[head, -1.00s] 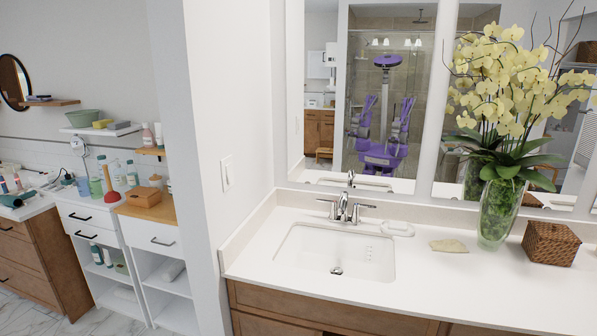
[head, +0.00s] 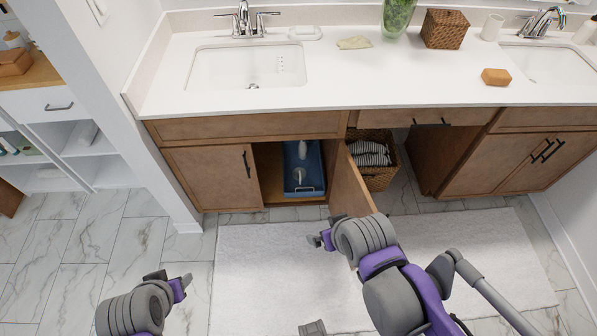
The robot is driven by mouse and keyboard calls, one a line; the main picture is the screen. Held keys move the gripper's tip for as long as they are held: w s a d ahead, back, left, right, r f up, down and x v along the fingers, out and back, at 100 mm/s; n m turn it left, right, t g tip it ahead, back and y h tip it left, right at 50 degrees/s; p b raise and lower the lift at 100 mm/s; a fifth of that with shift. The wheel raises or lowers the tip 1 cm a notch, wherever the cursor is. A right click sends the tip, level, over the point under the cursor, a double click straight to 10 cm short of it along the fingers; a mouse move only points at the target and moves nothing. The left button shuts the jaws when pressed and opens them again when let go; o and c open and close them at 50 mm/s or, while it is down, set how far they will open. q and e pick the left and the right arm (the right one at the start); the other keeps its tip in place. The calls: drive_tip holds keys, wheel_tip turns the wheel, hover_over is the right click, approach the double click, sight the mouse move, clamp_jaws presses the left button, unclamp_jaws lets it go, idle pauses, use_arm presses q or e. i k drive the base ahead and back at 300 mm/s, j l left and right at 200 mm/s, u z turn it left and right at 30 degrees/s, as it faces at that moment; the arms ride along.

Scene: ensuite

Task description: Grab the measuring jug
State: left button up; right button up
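I cannot pick out a measuring jug for certain. Under the left sink, an open cabinet holds a blue bin (head: 314,160) with a white bottle-like item (head: 302,149) and a small pale item (head: 298,176) in it; both are too small to identify. The open cabinet door (head: 350,187) stands out toward me. My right gripper (head: 319,240) is low, just in front of the door's lower end; whether it touches the door is unclear. My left gripper (head: 181,284) is over the floor at lower left, away from the cabinet. Neither gripper visibly holds anything, and their finger gaps are unclear.
The white counter (head: 350,82) carries a brown wicker box (head: 443,28), a green glass vase (head: 398,16) and an orange-brown block (head: 496,76). A wicker basket (head: 379,177) with striped cloth stands right of the open door. A white rug (head: 255,270) covers the floor in front.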

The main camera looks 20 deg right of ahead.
sight(300, 165)
drive_tip(key=i+j+z, duration=0.1)
drive_tip(key=i+j, duration=0.95)
drive_tip(key=i+j+z, duration=0.2)
drive_tip(key=z, duration=0.9)
